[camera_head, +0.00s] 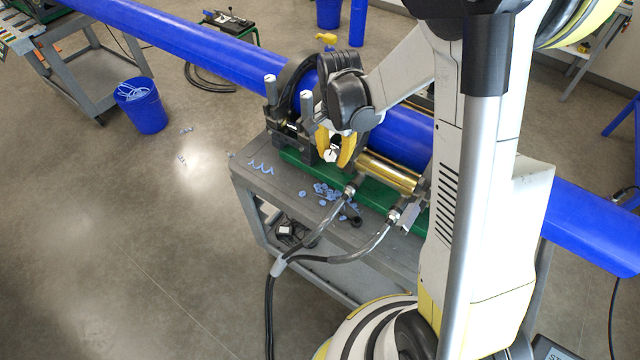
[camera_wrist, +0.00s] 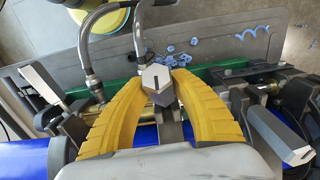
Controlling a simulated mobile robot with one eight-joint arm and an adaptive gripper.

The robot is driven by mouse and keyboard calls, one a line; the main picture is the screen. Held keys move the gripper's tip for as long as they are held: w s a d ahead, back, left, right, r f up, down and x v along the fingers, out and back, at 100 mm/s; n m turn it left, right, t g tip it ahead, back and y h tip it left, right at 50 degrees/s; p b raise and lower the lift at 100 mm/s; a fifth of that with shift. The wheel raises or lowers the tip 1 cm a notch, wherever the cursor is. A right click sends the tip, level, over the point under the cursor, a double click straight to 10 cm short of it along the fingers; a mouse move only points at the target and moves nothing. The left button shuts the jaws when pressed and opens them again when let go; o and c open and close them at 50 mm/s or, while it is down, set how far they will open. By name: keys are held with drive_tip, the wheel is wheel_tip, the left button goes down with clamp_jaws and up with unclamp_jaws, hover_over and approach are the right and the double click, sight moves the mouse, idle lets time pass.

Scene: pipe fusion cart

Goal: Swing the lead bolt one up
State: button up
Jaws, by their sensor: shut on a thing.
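My gripper (camera_head: 334,154) is at the clamp on the cart, on the near side of the blue pipe (camera_head: 395,138). In the wrist view its two yellow fingers (camera_wrist: 160,80) close in from both sides on a grey bolt with a hexagonal end (camera_wrist: 157,77). The bolt's pale end (camera_head: 332,155) shows between the fingers in the head view. Two other grey bolts with pale ends (camera_head: 270,88) (camera_head: 306,106) stand upright to the left of my gripper. Which bolt is the lead one I cannot tell. The held bolt's lower end is hidden.
A brass cylinder (camera_head: 388,172) lies right of my gripper, with black hoses (camera_head: 345,258) at its fittings. Blue shavings (camera_head: 330,194) lie on the grey cart top (camera_head: 290,190). A blue bin (camera_head: 140,106) stands on the floor at left.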

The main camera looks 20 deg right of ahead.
drive_tip(key=shift+w+d+r, duration=0.4)
drive_tip(key=shift+d+r, duration=0.1)
drive_tip(key=shift+r, duration=0.1)
drive_tip(key=shift+w+d+r+p, duration=0.45)
drive_tip(key=shift+d+r+p, duration=0.1)
drive_tip(key=shift+d, duration=0.1)
drive_tip(key=shift+w+d, duration=0.1)
drive_tip(key=shift+d, duration=0.05)
drive_tip(key=shift+r, duration=0.1)
drive_tip(key=shift+w+d+r, duration=0.4)
drive_tip(key=shift+w+d, duration=0.2)
drive_tip(key=shift+d, duration=0.25)
